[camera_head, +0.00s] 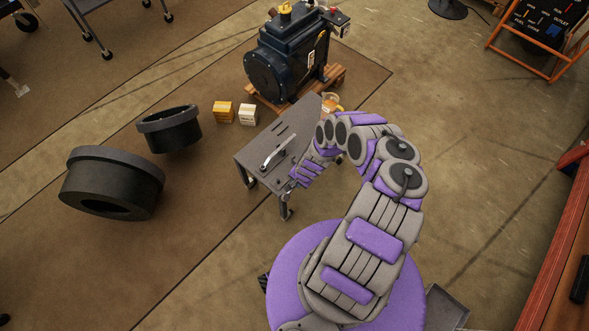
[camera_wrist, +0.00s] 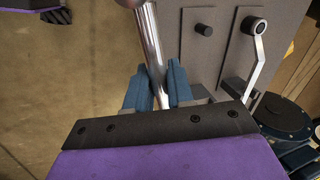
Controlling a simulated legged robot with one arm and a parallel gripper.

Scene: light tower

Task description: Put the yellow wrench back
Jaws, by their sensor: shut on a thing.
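My gripper (camera_wrist: 155,84) has its two blue-grey fingers shut on a shiny chrome bar (camera_wrist: 151,45) in the wrist view. The bar's upper end runs out of the frame. No yellow shows on it, and I cannot tell whether it is part of a wrench. In the head view my arm bends down to the right side of a grey metal table (camera_head: 256,155). A silver handle (camera_head: 278,151) shows over the table top. My fingertips are too small there to make out. I see no clearly yellow wrench.
A dark blue engine (camera_head: 281,62) stands on a wooden pallet behind the table. Two small boxes (camera_head: 223,111) and two black ring-shaped parts (camera_head: 112,183) are on the left.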

